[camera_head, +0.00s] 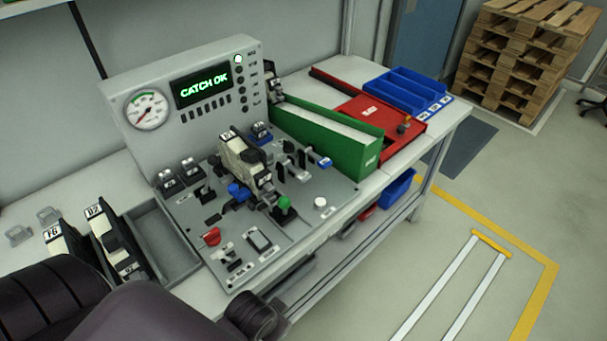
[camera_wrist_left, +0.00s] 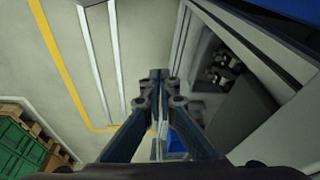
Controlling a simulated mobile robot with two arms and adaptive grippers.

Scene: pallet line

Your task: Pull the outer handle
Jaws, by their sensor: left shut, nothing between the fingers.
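A grey control panel (camera_head: 335,193) on the bench carries several levers and knobs. A cream and black unit (camera_head: 240,158) stands in its middle. A green-knobbed lever (camera_head: 284,203), a blue-knobbed lever (camera_head: 238,191) and a blue-tipped lever (camera_head: 324,162) show. I cannot tell which part is the outer handle. My left gripper (camera_wrist_left: 158,76) is shut and empty in the left wrist view, with its fingers together and touching nothing visible. My dark arm crosses the lower left of the head view, where the left fingertips are not visible. My right gripper is not in view.
The panel's display (camera_head: 202,86) reads "CATCH OK" beside a round gauge (camera_head: 147,109). A green bin (camera_head: 350,147), a red tray (camera_head: 398,140) and blue bins (camera_head: 408,92) occupy the bench's right. Stacked pallets (camera_head: 525,55) stand behind; the floor at right is open.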

